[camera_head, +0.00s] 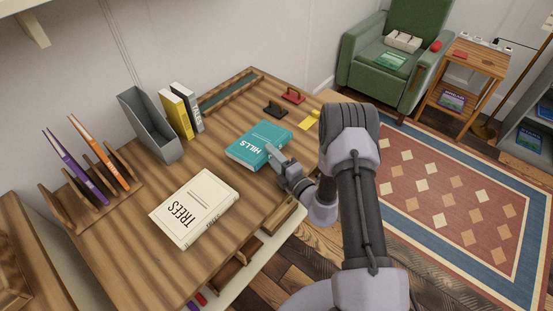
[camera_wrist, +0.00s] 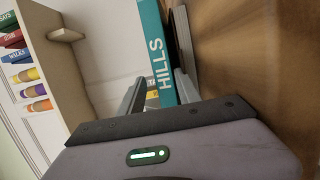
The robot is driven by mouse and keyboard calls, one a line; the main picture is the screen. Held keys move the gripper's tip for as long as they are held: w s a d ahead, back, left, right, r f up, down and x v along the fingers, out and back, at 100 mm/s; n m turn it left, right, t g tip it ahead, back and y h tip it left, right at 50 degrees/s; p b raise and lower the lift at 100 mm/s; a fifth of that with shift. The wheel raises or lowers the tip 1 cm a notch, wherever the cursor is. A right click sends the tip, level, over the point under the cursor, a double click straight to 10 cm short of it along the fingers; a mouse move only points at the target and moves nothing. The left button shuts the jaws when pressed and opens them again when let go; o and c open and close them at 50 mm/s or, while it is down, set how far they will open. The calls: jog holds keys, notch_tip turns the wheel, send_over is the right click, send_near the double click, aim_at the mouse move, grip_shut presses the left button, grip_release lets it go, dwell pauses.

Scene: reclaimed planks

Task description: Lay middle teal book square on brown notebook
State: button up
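The teal book (camera_head: 258,145), marked HILLS, lies flat on the wooden desk right of centre. Its spine also shows in the wrist view (camera_wrist: 158,55), running between my two fingers. My gripper (camera_head: 277,163) is at the book's near right corner. In the wrist view its fingers (camera_wrist: 160,85) are apart, one on each side of the book's thickness, with a gap on the left side; I cannot tell whether either touches it. A dark strip (camera_wrist: 184,45) lies between the book and the desk in the wrist view. I cannot make out whether it is the brown notebook.
A cream TREES book (camera_head: 195,208) lies on the near desk. A wooden rack (camera_head: 85,205), grey file holder (camera_head: 150,125) and upright yellow book (camera_head: 177,113) stand at the left and back. Dark (camera_head: 275,108) and red (camera_head: 293,96) stamps and yellow notes (camera_head: 309,121) lie beyond the teal book.

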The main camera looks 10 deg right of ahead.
jog(key=r+p+v, duration=0.1)
jog(key=p+v, duration=0.2)
jog(key=v, duration=0.8)
jog(key=s+a+r+n+g+y, duration=0.2)
jog(key=a+r+n+g+y, duration=0.3)
jog(key=r+n, duration=0.35)
jog(key=s+a+r+n+g+y, duration=0.2)
jog(key=a+r+n+g+y, duration=0.15)
jog(key=a+r+n, duration=0.5)
jog(key=s+a+r+n+g+h, duration=0.1)
jog(key=s+a+r+n+g, duration=0.1)
jog(key=s+r+n+g, duration=0.3)
jog(key=s+a+r+n+g+h, duration=0.1)
jog(key=s+a+r+n+g, duration=0.15)
jog(key=s+n, duration=0.4)
jog(key=s+d+r+n+h, duration=0.1)
jog(key=s+d+n+h, duration=0.2)
jog(key=s+n+h, duration=0.6)
jog(key=w+d+r+n+t+h, duration=0.1)
jog(key=d+r+n+t+h, duration=0.1)
jog(key=d+r+n+t, duration=0.3)
jog(key=d+n, duration=0.2)
jog(key=n, duration=0.1)
jog(key=shift+w, duration=0.2)
